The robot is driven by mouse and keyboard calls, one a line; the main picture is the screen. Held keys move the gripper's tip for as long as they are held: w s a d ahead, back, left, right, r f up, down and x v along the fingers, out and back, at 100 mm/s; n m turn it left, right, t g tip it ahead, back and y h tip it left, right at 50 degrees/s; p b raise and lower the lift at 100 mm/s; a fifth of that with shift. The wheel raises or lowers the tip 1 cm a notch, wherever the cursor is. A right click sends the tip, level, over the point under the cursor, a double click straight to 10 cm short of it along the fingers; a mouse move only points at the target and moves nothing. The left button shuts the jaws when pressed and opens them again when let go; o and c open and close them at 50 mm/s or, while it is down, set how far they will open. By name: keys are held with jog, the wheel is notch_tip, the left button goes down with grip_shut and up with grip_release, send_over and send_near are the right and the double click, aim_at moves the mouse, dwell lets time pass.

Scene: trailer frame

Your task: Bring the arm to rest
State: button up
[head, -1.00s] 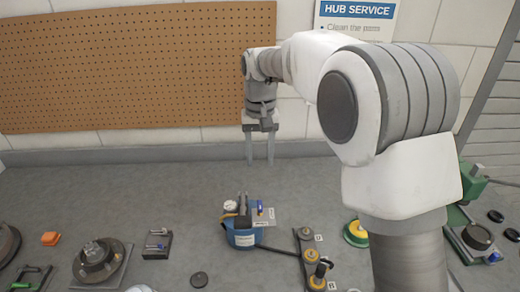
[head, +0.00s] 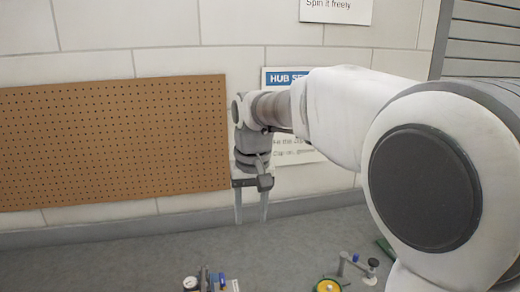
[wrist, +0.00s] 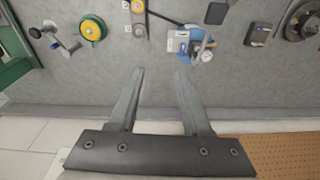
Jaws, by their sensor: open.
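My gripper (head: 252,207) hangs from my arm in front of the wall, its two fingers pointing down and apart, with nothing between them. In the head view it is above the back part of the grey bench (head: 130,262). In the wrist view the open gripper (wrist: 158,75) also shows, with bare bench surface between the fingertips. My arm is raised and bent, and its large joint fills the right of the head view.
A blue holder with a gauge (wrist: 190,42), a green and yellow round part (wrist: 93,28) and a hand crank (wrist: 55,38) lie on the bench. A brown pegboard (head: 110,140) and a notice (head: 285,75) hang on the wall behind.

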jog(key=s+d+r+m+t, duration=0.1)
jog(key=s+d+r+t, duration=0.15)
jog(key=s+d, duration=0.85)
jog(key=s+d+f+t, duration=0.1)
jog(key=s+d+f, duration=0.1)
jog(key=s, duration=0.3)
jog(key=s+d+f+m, duration=0.1)
jog(key=s+d, duration=0.2)
jog(key=s, duration=0.2)
jog(key=shift+s+d+f+t, duration=0.2)
jog(key=shift+d+f+t, duration=0.15)
jog(key=shift+d+f, duration=0.05)
